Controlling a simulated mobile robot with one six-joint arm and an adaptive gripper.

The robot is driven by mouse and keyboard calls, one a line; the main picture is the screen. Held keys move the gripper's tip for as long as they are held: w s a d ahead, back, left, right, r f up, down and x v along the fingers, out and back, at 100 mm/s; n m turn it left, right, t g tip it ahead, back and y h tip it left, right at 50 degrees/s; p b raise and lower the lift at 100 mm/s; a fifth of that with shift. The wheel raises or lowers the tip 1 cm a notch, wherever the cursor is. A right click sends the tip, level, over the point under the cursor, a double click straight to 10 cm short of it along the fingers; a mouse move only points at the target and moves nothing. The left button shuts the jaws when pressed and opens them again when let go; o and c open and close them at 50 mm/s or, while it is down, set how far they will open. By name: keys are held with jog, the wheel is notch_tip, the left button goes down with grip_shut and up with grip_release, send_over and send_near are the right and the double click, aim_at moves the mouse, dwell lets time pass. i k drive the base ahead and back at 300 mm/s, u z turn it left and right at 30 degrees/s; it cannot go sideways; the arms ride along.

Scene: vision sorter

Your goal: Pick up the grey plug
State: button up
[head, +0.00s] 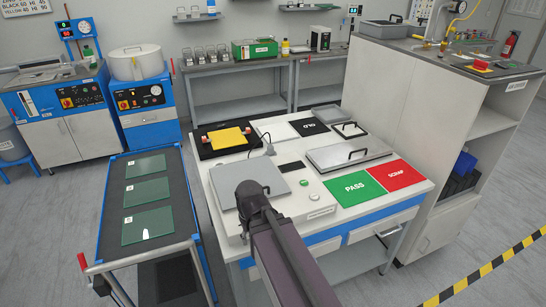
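A small grey plug-like piece (268,147) stands on the white worktable, behind the grey square plate, with a thin dark cord curving to its left. It is small in the picture, so I cannot be sure it is the grey plug. My arm reaches in from the bottom, and its dark end (250,196) is over the front of the grey plate, apart from the piece. My fingers cannot be made out, so their opening and any held thing are hidden.
The worktable holds the grey plate (240,176), a lidded metal tray (348,153), a green PASS mat (356,187), a red SCRAP mat (396,175) and a yellow piece (227,138) on a black mat. A cart with glass panes (148,193) stands left. A tall cabinet (405,100) stands right.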

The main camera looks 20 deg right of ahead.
aim_at(270, 151)
jog(key=k, duration=1.1)
jog(key=z, duration=0.55)
jog(key=i, duration=0.75)
jog(key=z, duration=0.5)
jog(key=i, duration=1.2)
jog(key=u, duration=0.85)
jog(key=i, duration=0.4)
jog(key=u, duration=0.2)
